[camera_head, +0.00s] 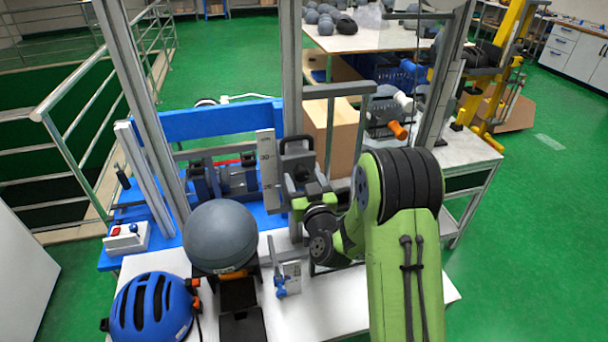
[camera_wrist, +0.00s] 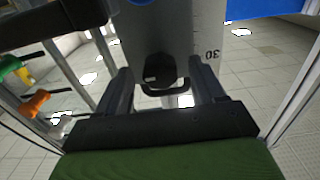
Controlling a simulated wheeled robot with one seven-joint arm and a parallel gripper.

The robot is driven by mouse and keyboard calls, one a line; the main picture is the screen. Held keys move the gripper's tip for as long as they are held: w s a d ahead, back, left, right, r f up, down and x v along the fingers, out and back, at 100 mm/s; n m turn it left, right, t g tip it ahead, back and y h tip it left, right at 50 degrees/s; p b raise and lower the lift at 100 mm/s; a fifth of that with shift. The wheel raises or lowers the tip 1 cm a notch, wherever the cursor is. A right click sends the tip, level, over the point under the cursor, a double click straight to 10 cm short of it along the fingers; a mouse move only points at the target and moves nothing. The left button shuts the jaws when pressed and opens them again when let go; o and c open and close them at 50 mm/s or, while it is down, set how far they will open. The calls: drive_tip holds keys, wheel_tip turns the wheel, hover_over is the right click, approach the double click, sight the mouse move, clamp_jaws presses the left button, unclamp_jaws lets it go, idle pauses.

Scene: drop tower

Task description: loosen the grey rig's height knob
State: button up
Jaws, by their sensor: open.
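The grey rig's upright scale plate (camera_head: 268,165), marked 30, stands on the blue frame, with a dark carriage and handle (camera_head: 297,147) beside it. My gripper (camera_head: 302,192) is at the right of the plate, on the end of my green arm. In the wrist view, a dark rounded knob (camera_wrist: 159,70) sits on the grey rig (camera_wrist: 200,30), between my gripper's two open fingers (camera_wrist: 162,80). A finger is on each side of it; I cannot tell whether either touches. In the head view my gripper and the carriage hide the knob.
A switch box (camera_head: 126,238) is at the left. A yellow rig (camera_head: 505,55) stands at the right. Metal uprights (camera_head: 292,70) rise close to my arm.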

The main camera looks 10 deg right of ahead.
drive_tip(key=c, duration=1)
drive_tip(key=shift+c, duration=0.2)
drive_tip(key=m, duration=0.4)
drive_tip(key=shift+m, duration=0.4)
drive_tip(key=m, duration=0.4)
drive_tip(key=shift+m, duration=0.3)
drive_tip(key=m, duration=0.4)
drive_tip(key=shift+r+m, duration=0.1)
drive_tip(key=shift+m, duration=2.1)
